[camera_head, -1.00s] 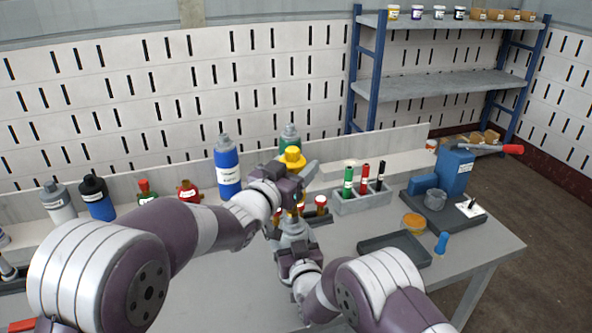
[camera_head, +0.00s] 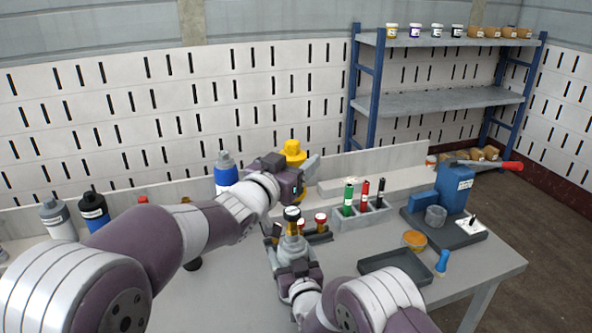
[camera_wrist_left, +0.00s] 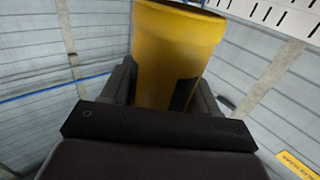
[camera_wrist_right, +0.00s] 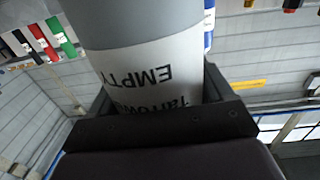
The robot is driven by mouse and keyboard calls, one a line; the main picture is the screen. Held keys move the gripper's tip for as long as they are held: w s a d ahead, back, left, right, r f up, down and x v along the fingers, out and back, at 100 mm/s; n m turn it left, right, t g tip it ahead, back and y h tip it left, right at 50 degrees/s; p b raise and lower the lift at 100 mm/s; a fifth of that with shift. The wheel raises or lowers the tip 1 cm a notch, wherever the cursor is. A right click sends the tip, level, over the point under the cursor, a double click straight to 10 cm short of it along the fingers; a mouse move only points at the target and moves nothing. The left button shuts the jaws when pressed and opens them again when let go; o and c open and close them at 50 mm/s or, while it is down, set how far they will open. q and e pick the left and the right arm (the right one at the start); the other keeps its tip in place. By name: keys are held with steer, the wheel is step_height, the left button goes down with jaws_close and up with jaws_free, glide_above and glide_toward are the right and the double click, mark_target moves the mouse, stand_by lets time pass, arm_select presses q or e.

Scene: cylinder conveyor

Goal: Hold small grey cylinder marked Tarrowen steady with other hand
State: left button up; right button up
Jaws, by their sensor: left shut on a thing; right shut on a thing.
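The small grey cylinder (camera_head: 292,246) is upright in my right gripper (camera_head: 293,264), with a brass-coloured neck and a dark, pale-ringed top showing. In the right wrist view, its white label (camera_wrist_right: 150,78) reads "EMPTY" and a partly hidden "Tarrowen", and the jaws are shut around its body. My left gripper (camera_head: 298,170) is shut on a yellow cap-like piece (camera_head: 293,150), held above and apart from the cylinder's top. The yellow piece also fills the middle of the left wrist view (camera_wrist_left: 175,50).
A grey rack (camera_head: 362,218) with green, red and black tubes stands to the right. Bottles, including a blue one (camera_head: 226,176), line the left back.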

arm_select(q)
steer(key=shift+r, duration=2.7)
arm_select(e)
steer(key=o, duration=1.1)
steer(key=shift+c, duration=0.2)
steer(key=v, duration=1.2)
arm_select(q)
steer(key=shift+r+p, duration=0.3)
steer(key=shift+r, duration=0.05)
step_height(320, 180, up, 4)
steer(key=p, duration=0.4)
steer(key=shift+r+p, duration=0.25)
steer(key=shift+p, duration=0.1)
steer(key=shift+f, duration=0.1)
arm_select(e)
step_height(320, 180, up, 5)
steer(key=shift+r, duration=0.1)
